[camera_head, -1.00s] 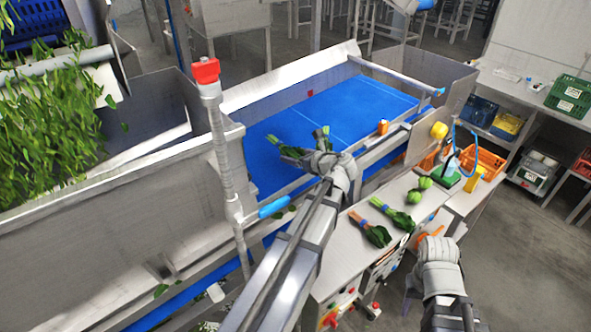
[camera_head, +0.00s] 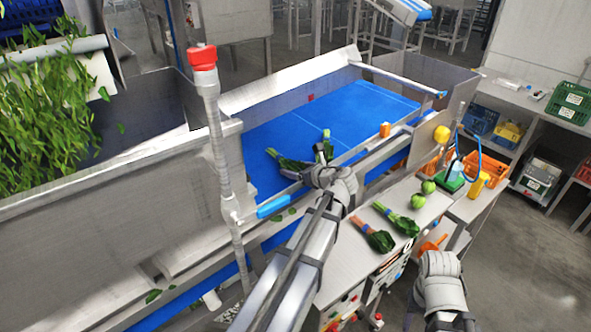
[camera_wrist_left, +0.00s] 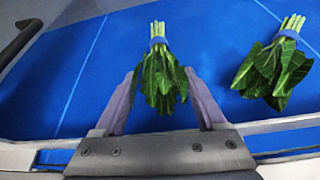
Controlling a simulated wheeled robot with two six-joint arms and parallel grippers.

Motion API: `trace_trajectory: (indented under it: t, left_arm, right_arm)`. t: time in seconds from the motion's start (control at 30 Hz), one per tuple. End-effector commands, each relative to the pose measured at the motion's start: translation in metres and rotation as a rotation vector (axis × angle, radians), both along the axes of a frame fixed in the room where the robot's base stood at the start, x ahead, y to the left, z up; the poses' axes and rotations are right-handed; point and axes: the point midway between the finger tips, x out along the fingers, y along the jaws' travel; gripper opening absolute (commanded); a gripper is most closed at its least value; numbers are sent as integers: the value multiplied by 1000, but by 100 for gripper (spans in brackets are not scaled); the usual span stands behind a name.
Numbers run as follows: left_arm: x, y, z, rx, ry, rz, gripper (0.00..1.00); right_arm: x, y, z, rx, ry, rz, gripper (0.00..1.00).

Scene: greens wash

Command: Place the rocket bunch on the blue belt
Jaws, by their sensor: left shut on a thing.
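My left gripper (camera_head: 312,173) is over the near part of the blue belt (camera_head: 362,108), shut on a leafy green bunch (camera_head: 290,163), taken as the rocket bunch. In the left wrist view the held bunch (camera_wrist_left: 160,78) sits between the fingers, its banded stems pointing away. It is low over the belt; I cannot tell whether it touches. A similar blue-banded bunch (camera_head: 325,148) lies on the belt close to the gripper; it shows right of the held one in the wrist view (camera_wrist_left: 275,68). My right gripper (camera_head: 438,258) is beside the steel table; its fingers are not clear.
The steel table (camera_head: 345,268) holds an orange-banded bunch (camera_head: 376,239), a blue-banded bunch (camera_head: 398,221) and round green vegetables (camera_head: 419,196). A belt side rail (camera_head: 365,150) runs near my left wrist. A post with a red top (camera_head: 203,60) stands left. The far belt is clear.

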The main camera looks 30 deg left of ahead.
Motion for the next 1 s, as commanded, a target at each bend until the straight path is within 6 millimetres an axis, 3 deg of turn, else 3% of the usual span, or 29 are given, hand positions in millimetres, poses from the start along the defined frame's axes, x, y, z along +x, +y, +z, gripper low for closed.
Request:
trace_trajectory:
  t: [0.23, 0.27, 0.47, 1.0]
  left_arm:
    - [0, 0, -5, -1, 1, 0, 16]
    - [0, 0, -5, -1, 2, 1, 77]
    - [0, -1, -5, -2, 2, 0, 99]
    - [2, -2, 1, -3, 0, -5, 100]
  right_arm:
    - [0, 0, -4, 0, 0, -1, 50]
    - [0, 0, -4, 0, 0, -1, 50]
    - [0, 0, -5, 0, 0, -1, 50]
    - [0, 0, 2, 0, 0, 0, 50]
